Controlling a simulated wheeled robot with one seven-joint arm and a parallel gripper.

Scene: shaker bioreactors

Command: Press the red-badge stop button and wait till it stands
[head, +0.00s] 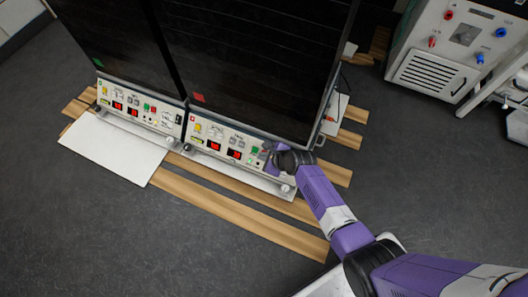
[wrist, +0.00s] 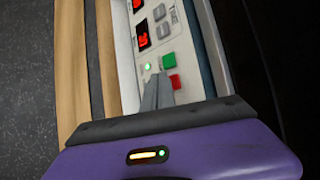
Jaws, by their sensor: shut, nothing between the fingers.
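The red-badge shaker is the right-hand dark cabinet, with a red badge (head: 198,98) low on its front. Its control panel (head: 225,131) runs below, with lit red displays. My gripper (head: 268,147) is at the panel's right end and hides part of it. In the wrist view, the shut grey fingers (wrist: 157,92) point at the panel beside a red button (wrist: 176,82), partly covering its left side. I cannot tell whether they touch it. A green button (wrist: 168,61) sits just above it, and a small green lamp (wrist: 147,67) glows to the left.
A second cabinet with a green badge (head: 98,62) and a similar panel (head: 139,110) stands left. A white board (head: 115,148) and wooden slats (head: 225,203) lie in front. A grey machine (head: 430,70) with red and blue knobs stands at upper right. The dark floor in front is clear.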

